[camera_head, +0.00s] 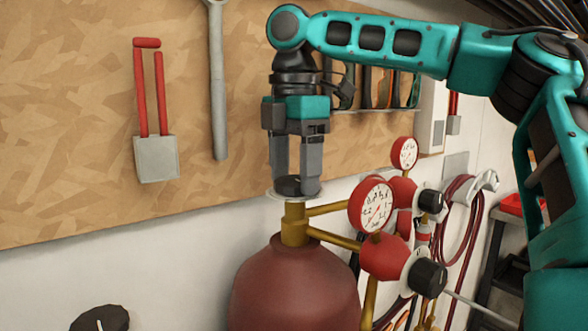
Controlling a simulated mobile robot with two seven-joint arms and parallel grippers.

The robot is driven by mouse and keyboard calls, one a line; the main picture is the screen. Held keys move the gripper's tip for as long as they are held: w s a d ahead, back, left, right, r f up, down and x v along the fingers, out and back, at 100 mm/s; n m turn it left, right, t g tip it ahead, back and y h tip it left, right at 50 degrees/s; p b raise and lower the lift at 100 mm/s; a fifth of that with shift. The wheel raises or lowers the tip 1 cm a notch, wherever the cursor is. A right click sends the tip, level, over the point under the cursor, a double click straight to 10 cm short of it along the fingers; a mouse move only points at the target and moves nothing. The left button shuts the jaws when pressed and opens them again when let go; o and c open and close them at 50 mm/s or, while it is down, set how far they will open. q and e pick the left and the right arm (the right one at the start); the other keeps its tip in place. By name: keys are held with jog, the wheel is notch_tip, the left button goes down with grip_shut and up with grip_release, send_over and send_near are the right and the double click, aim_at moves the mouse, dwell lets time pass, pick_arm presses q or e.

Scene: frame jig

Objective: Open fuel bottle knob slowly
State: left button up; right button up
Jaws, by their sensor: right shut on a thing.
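The fuel bottle (295,285) is a dark red cylinder at the bottom middle, with a brass valve neck (295,222) on top. Its knob (289,186) is a dark round piece on a pale disc at the top of the neck. My right gripper (296,184) points straight down from above, with its two grey fingers shut on the knob, one on each side. The fingers hide part of the knob. My left gripper is not in view.
Two red-rimmed gauges (372,206) and a red regulator with a black knob (427,277) stand right of the neck. A pegboard-like wooden panel (80,80) with a wrench (218,85) is behind. A dark red hose (455,225) hangs at right. Another dark knob (100,319) shows lower left.

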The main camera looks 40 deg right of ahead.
aim_at(295, 179)
jog(key=shift+n, duration=1.1)
jog(key=o, duration=1.1)
jog(key=shift+c, duration=0.2)
notch_tip(295, 179, up, 13)
jog(key=shift+s+f, duration=0.1)
